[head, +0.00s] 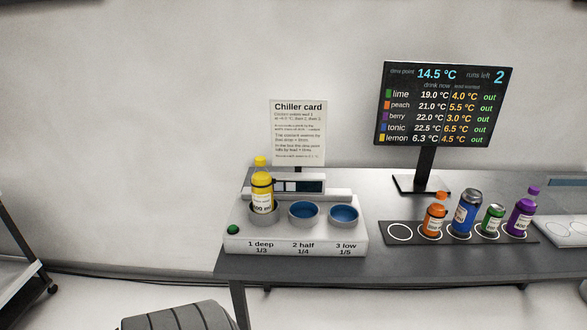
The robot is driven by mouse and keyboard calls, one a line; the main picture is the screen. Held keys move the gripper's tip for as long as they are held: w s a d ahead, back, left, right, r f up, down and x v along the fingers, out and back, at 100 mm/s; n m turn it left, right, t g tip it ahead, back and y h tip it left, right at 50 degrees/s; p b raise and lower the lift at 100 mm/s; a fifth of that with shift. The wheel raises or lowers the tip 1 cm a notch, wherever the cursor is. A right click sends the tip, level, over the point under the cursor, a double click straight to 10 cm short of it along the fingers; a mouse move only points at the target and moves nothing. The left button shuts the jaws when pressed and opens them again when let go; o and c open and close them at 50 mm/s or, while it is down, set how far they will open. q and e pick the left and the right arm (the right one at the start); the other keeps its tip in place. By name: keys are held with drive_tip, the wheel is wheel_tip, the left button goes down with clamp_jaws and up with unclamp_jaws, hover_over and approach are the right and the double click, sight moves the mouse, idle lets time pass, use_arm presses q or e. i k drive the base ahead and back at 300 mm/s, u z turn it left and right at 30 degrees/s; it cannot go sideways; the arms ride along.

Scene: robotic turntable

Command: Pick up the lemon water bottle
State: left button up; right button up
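The lemon water bottle (262,188) is yellow with a yellow cap and a white label at its lower part. It stands upright in the left well of the white chiller (295,239), above the marking "1 deep 1/3". Its base is hidden inside the well. Neither of my grippers shows in the head view.
The chiller's other two wells (304,211) are empty. A dark tray (400,243) holds an orange bottle (435,217), a blue can (466,213), a green can (492,219) and a purple bottle (522,214); its left ring is empty. A screen (442,104) and card (298,132) stand behind.

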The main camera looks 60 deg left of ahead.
sight(262, 182)
drive_tip(key=u, duration=0.3)
drive_tip(key=i, duration=1)
drive_tip(key=u, duration=0.65)
